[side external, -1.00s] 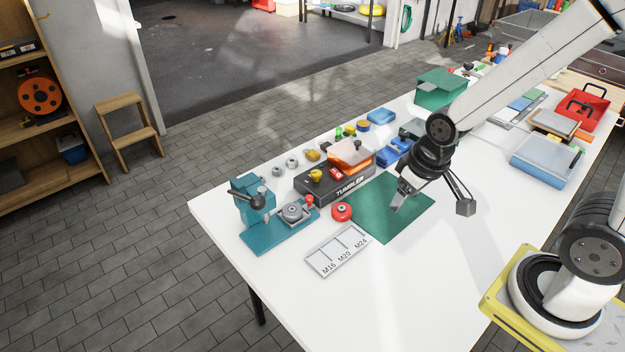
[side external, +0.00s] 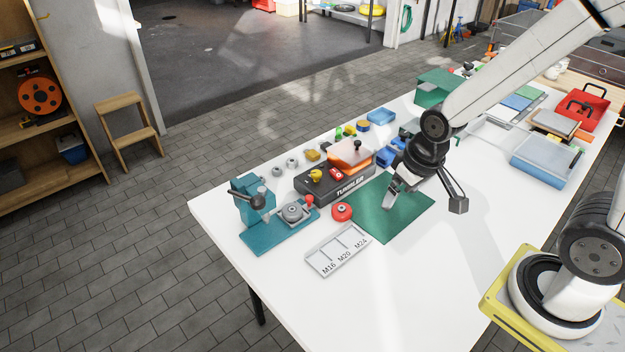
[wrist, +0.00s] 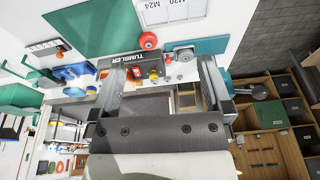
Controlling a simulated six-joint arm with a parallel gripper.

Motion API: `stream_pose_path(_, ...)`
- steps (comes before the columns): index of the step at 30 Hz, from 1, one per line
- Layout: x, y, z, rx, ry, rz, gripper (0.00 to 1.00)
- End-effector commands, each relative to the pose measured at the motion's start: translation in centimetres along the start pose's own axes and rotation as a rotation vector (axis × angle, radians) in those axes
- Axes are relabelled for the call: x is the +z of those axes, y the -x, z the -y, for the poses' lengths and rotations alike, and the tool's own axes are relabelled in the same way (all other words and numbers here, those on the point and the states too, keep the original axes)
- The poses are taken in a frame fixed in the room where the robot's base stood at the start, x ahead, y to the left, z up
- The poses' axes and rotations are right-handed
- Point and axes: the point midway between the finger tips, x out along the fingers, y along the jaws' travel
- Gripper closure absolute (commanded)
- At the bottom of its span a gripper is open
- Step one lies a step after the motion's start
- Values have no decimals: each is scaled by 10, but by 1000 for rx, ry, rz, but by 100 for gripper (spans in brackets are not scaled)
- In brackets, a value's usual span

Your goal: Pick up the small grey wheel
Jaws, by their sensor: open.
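My gripper (side external: 425,204) is open and empty above the green mat (side external: 405,225), its two fingers spread wide. In the wrist view, my gripper (wrist: 159,62) shows one finger at each side. A grey round part (side external: 295,211) sits on the teal fixture (side external: 265,238), left of my gripper and apart from it. In the wrist view a grey round part (wrist: 184,54) shows on the teal fixture (wrist: 210,45). Small grey ring-like pieces (side external: 278,171) lie behind the fixture. I cannot tell which grey piece is the small grey wheel.
A red round part (side external: 341,211) lies between the fixture and the mat. A dark TUMBLER box (side external: 345,190) carries small coloured parts. A labelled tray (side external: 336,250) lies in front. Blue bins (side external: 381,116) and a green box (side external: 437,88) stand farther back.

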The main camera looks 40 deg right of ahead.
Motion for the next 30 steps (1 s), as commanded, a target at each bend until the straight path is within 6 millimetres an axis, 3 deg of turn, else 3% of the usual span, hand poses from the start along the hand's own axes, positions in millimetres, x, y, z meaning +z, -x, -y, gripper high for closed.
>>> stream_pose_path(5, -26, -9, 2, -14, -144, 20, 0)
stream_pose_path(14, -90, -41, 8, -53, -538, 78, 0)
stream_pose_path(30, -186, -129, 19, -123, -1253, 232, 0)
